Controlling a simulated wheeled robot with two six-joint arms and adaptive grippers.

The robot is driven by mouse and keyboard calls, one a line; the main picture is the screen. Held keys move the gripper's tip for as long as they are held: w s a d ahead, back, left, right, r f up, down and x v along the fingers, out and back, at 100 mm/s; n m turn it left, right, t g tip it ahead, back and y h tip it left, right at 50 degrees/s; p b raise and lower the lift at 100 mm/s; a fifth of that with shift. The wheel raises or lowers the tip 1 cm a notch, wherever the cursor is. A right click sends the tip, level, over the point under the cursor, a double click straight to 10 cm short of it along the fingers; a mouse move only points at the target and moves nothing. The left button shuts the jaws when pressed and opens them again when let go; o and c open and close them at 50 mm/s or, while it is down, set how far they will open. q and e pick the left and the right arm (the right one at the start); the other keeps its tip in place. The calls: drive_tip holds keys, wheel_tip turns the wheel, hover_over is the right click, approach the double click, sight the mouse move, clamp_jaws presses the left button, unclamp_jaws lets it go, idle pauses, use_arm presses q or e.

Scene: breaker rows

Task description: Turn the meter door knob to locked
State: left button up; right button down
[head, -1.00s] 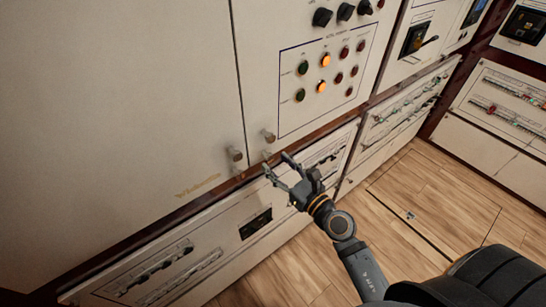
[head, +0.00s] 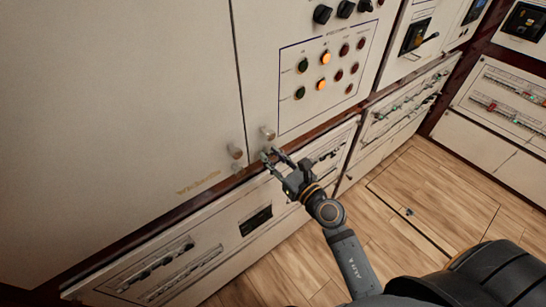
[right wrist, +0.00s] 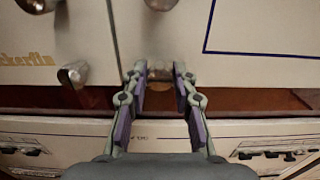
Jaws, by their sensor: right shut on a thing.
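My right gripper (head: 272,154) is at the bottom edge of the panel door with the lamps, below a silver knob (head: 268,133). In the right wrist view its two fingers (right wrist: 160,75) are on either side of a small metal knob (right wrist: 160,72), and it is shut on that knob. In the head view this knob is mostly hidden by the fingers. I cannot read whether the knob stands at locked. My left gripper is not in view.
Another knob (head: 235,152) and a lower one beside it (right wrist: 72,75) sit on the large plain door (head: 130,90) to the left. Breaker rows (head: 170,265) lie below. Wooden floor (head: 400,210) is clear at the right.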

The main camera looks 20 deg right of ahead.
drive_tip(key=m+p, duration=0.3)
drive_tip(key=shift+r, duration=0.2)
drive_tip(key=m+p, duration=0.3)
drive_tip(key=m, duration=0.3)
drive_tip(key=shift+d+p, duration=0.1)
drive_tip(key=shift+p, duration=0.3)
drive_tip(key=m+p, duration=0.3)
drive_tip(key=m, duration=0.2)
drive_tip(key=shift+f, duration=0.15)
drive_tip(key=shift+f+m+p, duration=0.15)
drive_tip(key=shift+m+p, duration=1.15)
drive_tip(key=shift+m, duration=0.5)
drive_tip(key=c, duration=1.1)
unclamp_jaws()
drive_tip(key=shift+o, duration=0.2)
